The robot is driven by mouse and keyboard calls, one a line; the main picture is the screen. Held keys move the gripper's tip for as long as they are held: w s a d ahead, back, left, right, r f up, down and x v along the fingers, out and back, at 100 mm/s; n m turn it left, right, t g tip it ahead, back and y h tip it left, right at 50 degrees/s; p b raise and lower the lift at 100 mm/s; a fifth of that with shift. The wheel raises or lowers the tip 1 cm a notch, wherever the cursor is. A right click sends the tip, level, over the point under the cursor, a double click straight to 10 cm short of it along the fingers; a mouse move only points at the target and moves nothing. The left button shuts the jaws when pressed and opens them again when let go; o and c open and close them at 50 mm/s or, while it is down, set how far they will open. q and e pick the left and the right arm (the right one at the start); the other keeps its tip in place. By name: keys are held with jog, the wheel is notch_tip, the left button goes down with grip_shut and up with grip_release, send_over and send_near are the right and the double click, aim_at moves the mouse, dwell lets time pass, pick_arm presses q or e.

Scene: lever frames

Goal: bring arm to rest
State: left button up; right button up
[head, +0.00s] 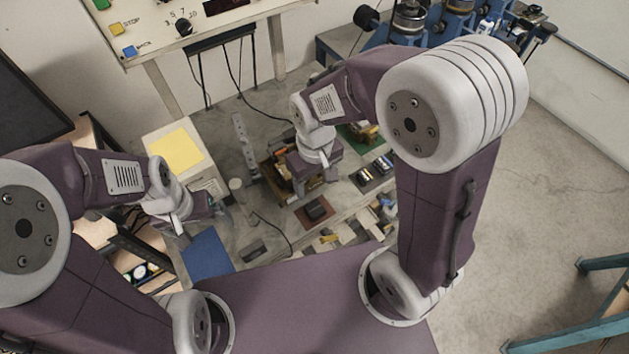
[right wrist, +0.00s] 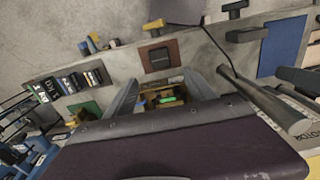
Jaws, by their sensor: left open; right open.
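My right gripper (head: 300,185) hangs over the middle of the cluttered bench in the head view, partly hidden by its own wrist. In the right wrist view its two grey fingers (right wrist: 165,82) are apart, with nothing held between them. Beyond and between them is a tan box-like fixture (right wrist: 165,97) with a bright green part; I cannot tell how far below it lies. My left gripper (head: 215,210) is at the left side of the bench, small and partly hidden by its wrist. It is open, and I see nothing held in it.
A dark block on a reddish plate (head: 315,210) sits on the bench and shows in the right wrist view (right wrist: 158,58). A blue mat (head: 207,256) lies front left. A yellow-topped box (head: 178,150) stands near my left wrist. A control panel (head: 180,25) is behind.

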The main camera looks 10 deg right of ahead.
pick_arm(q)
jog(key=shift+s, duration=0.1)
pick_arm(e)
jog(key=s+d+f+m+t, duration=0.1)
jog(key=s+d+f+m, duration=0.1)
jog(key=d, duration=0.6)
jog(key=shift+s+d+m, duration=0.35)
jog(key=shift+s+m, duration=0.55)
jog(key=shift+m, duration=0.2)
pick_arm(q)
notch_tip(320, 180, down, 4)
jog(key=b, duration=0.4)
jog(key=shift+a+f, duration=0.1)
jog(key=shift+f, duration=0.1)
jog(key=shift+r, duration=0.4)
pick_arm(e)
notch_tip(320, 180, down, 4)
jog(key=shift+w+r, duration=0.1)
jog(key=shift+r, duration=0.15)
jog(key=shift+a, duration=0.1)
